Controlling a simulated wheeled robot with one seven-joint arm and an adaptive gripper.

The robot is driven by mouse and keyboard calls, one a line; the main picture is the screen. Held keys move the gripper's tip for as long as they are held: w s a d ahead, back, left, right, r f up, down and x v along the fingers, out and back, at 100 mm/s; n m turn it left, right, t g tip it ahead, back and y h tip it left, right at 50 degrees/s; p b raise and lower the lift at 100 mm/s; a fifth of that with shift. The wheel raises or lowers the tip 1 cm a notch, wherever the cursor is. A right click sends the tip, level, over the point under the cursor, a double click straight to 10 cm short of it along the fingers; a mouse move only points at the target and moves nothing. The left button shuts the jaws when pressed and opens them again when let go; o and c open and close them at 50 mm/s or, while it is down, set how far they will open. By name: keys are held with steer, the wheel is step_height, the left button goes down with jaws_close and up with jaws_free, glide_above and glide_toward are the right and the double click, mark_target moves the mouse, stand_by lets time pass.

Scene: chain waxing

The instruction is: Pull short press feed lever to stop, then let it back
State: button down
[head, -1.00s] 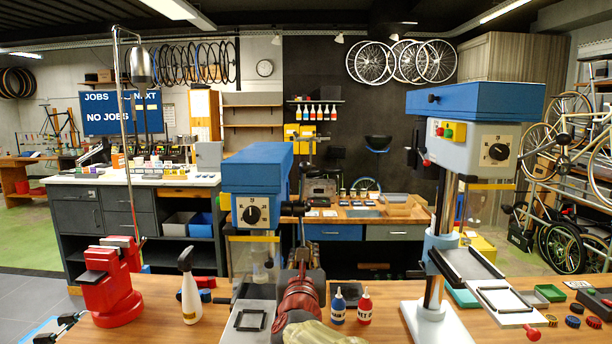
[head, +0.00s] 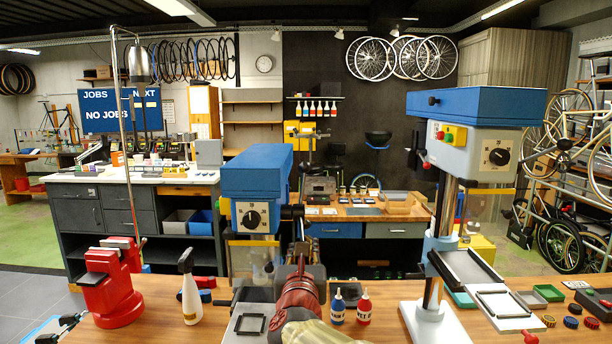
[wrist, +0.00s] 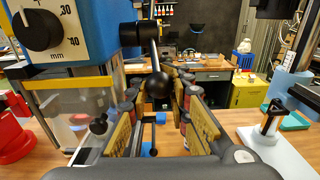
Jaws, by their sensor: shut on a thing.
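The short press (head: 256,185) is the blue machine at the middle left, with a dial on its front; its dial face also shows large in the wrist view (wrist: 55,28). Its feed lever (wrist: 154,54) hangs from a black hub on the right side as a thin rod with a black ball knob (wrist: 158,86). My gripper (wrist: 159,98) has its fingers on either side of the knob and is shut on it. In the head view my gripper (head: 300,228) is beside the press, largely hidden behind my own arm; the lever's hub (head: 292,212) shows there.
The tall press (head: 475,135) stands to the right with trays on its table. A red vise (head: 110,285), a white spray bottle (head: 189,290) and blue and red bottles (head: 364,308) stand on the wooden bench. Bare bench shows between the bottles and the tall press.

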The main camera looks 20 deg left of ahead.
mark_target(304, 241)
steer(key=r, duration=0.1)
steer(key=s+r+p, duration=0.1)
steer(key=r, duration=0.1)
steer(key=shift+d+r, duration=0.1)
steer(key=shift+r, duration=0.05)
step_height(304, 241, up, 3)
steer(key=shift+r+p, duration=0.15)
steer(key=shift+p, duration=0.95)
steer(key=shift+s+r, duration=0.1)
steer(key=shift+r, duration=0.25)
steer(key=shift+d+r, duration=0.15)
steer(key=shift+d, duration=0.1)
steer(key=shift+s, duration=0.1)
steer(key=c, duration=2.4)
jaws_free()
steer(key=shift+s+a+f, duration=0.2)
steer(key=shift+s+a, duration=0.05)
steer(key=shift+a, duration=0.15)
steer(key=shift+o, duration=1.4)
steer(key=shift+f, duration=0.15)
